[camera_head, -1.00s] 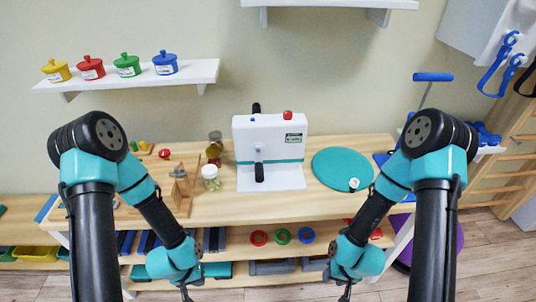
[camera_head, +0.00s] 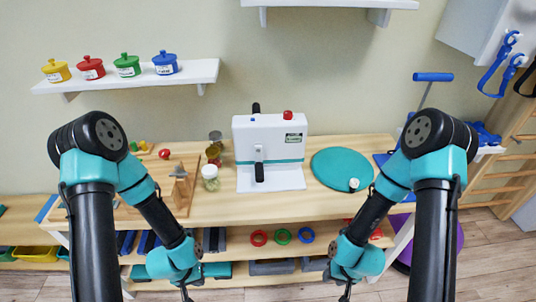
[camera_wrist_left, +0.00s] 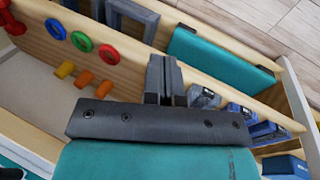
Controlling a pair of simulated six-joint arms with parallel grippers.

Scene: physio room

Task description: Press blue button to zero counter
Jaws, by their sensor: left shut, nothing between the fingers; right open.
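The white counter machine (camera_head: 268,150) stands upright on the wooden table, with a teal stripe, black handles and a small green display (camera_head: 293,139) on its front. A small blue button (camera_head: 254,119) sits on its top at the left, and a larger red button (camera_head: 288,114) sits on its top at the right. My left gripper (camera_head: 187,294) is low at the bottom edge, below the table front and away from the machine. In the left wrist view its fingers (camera_wrist_left: 165,75) are together and empty. My right gripper (camera_head: 345,294) is at the bottom edge, small and partly cut off.
The table (camera_head: 240,207) also holds jars (camera_head: 210,178), a wooden peg stand (camera_head: 180,186) and a round teal disc (camera_head: 342,169). A lower shelf with coloured rings (camera_head: 282,236) is beneath. A wall shelf (camera_head: 130,77) with coloured pots is at upper left.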

